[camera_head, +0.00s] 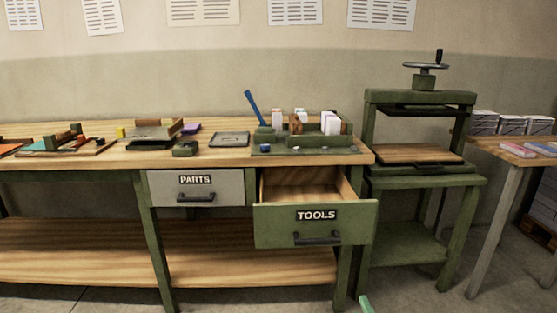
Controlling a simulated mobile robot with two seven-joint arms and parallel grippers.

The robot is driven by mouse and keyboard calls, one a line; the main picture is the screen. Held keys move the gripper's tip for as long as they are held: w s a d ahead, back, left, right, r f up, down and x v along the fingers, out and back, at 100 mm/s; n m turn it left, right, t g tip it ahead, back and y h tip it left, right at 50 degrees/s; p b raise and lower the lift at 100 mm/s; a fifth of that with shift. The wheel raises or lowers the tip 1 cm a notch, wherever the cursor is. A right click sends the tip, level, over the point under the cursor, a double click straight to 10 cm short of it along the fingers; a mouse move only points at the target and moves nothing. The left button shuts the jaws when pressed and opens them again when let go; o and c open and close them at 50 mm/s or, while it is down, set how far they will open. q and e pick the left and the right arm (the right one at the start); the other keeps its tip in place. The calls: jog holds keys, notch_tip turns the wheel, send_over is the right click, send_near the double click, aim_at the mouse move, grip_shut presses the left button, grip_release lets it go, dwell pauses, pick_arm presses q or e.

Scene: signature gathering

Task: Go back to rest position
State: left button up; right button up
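Neither of my grippers shows clearly in the head view. A small light green tip (365,303) pokes in at the bottom edge, right of the middle, and I cannot tell whether it is part of my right gripper. My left gripper is out of view. The green drawer marked TOOLS (316,230) is pulled out under the workbench (215,158), and the visible part of its wooden inside looks empty. The grey drawer marked PARTS (196,187) to its left is shut.
A green press (424,97) on a stand is right of the bench. A table (488,150) with paper stacks (510,124) is at the far right. A blue-handled tool (253,108) and white blocks (330,124) are on the bench. The open drawer juts forward.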

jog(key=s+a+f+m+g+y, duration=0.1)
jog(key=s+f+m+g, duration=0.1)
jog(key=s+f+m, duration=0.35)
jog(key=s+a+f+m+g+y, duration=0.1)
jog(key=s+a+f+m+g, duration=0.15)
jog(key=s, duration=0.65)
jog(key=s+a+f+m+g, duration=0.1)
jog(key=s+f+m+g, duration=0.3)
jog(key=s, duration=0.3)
pick_arm(q)
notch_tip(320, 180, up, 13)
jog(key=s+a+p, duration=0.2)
jog(key=p, duration=1.7)
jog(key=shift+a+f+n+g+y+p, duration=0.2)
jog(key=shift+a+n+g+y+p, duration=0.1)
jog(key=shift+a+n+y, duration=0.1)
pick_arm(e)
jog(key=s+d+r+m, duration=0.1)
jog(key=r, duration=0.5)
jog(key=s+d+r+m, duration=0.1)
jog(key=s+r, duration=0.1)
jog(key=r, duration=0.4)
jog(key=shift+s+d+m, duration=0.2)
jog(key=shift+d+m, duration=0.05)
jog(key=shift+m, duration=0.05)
